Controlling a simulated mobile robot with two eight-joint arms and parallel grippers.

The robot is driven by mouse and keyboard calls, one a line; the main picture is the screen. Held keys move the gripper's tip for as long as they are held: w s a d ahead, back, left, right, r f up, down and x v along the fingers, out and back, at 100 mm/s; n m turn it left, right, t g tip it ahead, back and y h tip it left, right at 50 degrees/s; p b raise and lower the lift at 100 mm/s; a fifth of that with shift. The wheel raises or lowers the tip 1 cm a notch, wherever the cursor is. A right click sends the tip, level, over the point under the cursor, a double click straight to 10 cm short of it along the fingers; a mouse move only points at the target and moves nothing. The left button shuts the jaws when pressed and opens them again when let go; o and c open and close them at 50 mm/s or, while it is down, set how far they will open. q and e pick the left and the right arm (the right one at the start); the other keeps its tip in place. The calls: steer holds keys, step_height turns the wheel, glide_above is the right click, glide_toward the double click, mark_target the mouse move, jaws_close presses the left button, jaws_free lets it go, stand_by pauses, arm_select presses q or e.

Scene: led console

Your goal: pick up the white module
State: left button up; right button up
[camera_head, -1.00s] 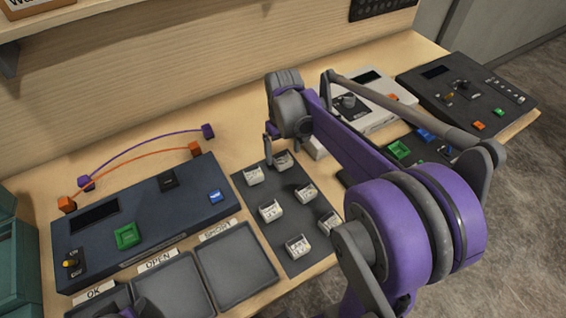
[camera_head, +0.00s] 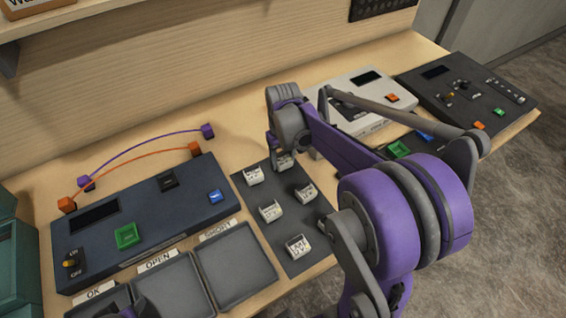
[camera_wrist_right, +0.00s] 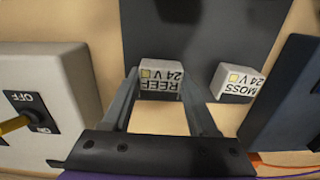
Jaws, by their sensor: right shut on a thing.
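Several white modules stand on a dark mat (camera_head: 283,232), among them one near the front (camera_head: 298,247). My right gripper (camera_head: 281,157) is down at the mat's far end, shut on a white module (camera_head: 286,162). In the right wrist view, this module (camera_wrist_right: 162,77) reads "REEF 24 V" and sits between the fingertips (camera_wrist_right: 161,88). A second white module, reading "MOSS 24 V" (camera_wrist_right: 236,82), stands beside it, apart from the fingers. I cannot tell whether the held module is clear of the mat. My left gripper is not clearly seen.
A dark blue console (camera_head: 150,220) with orange and purple cables behind it stands left of the mat. Labelled trays (camera_head: 236,265) lie in front of it. A white console (camera_head: 375,115) and a black console (camera_head: 470,90) stand at right. My right arm hides part of the table.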

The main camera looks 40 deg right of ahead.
mark_target(282, 159)
step_height(282, 159, up, 10)
stand_by(0.8)
steer(key=shift+a, duration=0.15)
